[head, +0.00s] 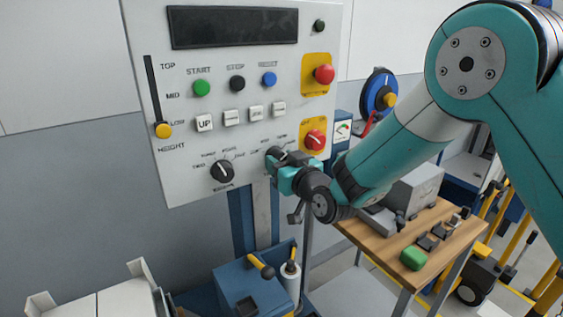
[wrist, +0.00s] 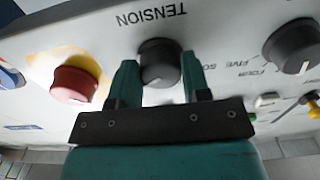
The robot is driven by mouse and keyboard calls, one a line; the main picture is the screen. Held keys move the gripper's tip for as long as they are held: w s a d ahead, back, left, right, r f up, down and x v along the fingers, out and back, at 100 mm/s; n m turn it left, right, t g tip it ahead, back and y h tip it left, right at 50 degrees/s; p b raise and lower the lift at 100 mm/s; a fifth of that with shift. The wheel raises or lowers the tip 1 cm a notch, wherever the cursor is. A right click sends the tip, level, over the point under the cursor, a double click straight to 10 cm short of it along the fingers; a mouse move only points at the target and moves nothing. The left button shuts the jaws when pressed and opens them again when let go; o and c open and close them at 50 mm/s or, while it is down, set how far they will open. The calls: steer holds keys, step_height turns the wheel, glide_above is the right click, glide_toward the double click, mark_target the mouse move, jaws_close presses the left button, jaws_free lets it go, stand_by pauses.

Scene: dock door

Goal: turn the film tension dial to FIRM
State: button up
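The film tension dial (wrist: 160,62) is a black round knob below the upside-down word TENSION in the wrist view. A pale pointer mark is at its lower edge there; its setting words are hidden. In the head view, the dial (head: 275,154) is largely covered by my gripper (head: 290,172) at the panel's lower right. In the wrist view, the teal fingers of my gripper (wrist: 160,78) stand on either side of the dial, very close to its edges. I cannot tell whether they press on it.
The control panel (head: 238,60) carries a second black dial (head: 223,171), several buttons, a height slider (head: 162,130) and a red knob on yellow (head: 315,140) close to my gripper. A wooden workbench (head: 360,236) with small parts stands at the right.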

steer(key=shift+f+b, duration=0.15)
steer(key=shift+b, duration=0.4)
steer(key=n+b, duration=0.7)
steer(key=b, duration=0.5)
steer(key=shift+n, duration=0.4)
steer(key=shift+r, duration=0.2)
steer(key=o, duration=0.9)
steer(key=shift+d, duration=0.1)
